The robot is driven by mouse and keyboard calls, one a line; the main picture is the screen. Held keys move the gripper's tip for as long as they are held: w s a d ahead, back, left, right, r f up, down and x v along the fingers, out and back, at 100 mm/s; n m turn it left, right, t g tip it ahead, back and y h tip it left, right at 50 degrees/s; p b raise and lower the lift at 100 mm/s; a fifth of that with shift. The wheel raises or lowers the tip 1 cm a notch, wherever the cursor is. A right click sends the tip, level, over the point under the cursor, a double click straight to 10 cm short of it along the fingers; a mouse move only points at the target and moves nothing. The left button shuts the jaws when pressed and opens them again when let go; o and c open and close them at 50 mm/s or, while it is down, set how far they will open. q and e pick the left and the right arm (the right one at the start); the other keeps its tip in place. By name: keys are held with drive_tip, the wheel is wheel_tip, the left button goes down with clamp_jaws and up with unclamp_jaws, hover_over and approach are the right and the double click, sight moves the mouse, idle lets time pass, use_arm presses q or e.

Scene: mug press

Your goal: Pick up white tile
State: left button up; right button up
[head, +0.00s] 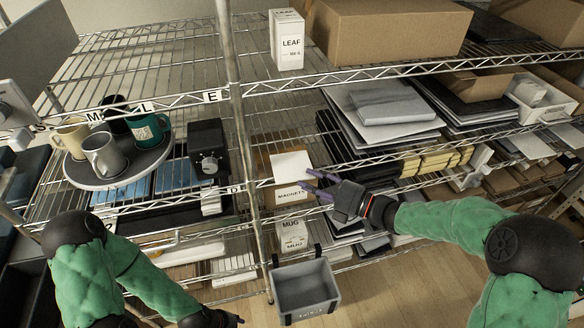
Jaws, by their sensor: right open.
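A white square tile (291,166) stands tilted at the front of a shelf, just above a box labelled MAGNETS (289,193). Whether it leans on the box or sits in it, I cannot tell. My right gripper (309,180) reaches in from the right with its purple fingers pointing left. It is open, and its fingertips are close to the tile's lower right edge. I cannot tell whether they touch it. My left gripper (233,319) is low at the bottom edge, mostly cut off, away from the tile.
Wire shelving with a metal post (238,130) stands left of the tile. A round tray (82,179) with several mugs is at the left. A grey bin (305,288) hangs below. A LEAF box (287,40) and stacked dark and grey slabs (385,103) are above and right.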

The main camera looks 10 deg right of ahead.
sight(300, 178)
drive_tip(key=x, duration=0.3)
drive_tip(key=shift+w+a+b, duration=0.1)
drive_tip(key=shift+w+b, duration=0.05)
drive_tip(key=shift+b, duration=0.15)
drive_tip(key=shift+r, duration=0.1)
clamp_jaws()
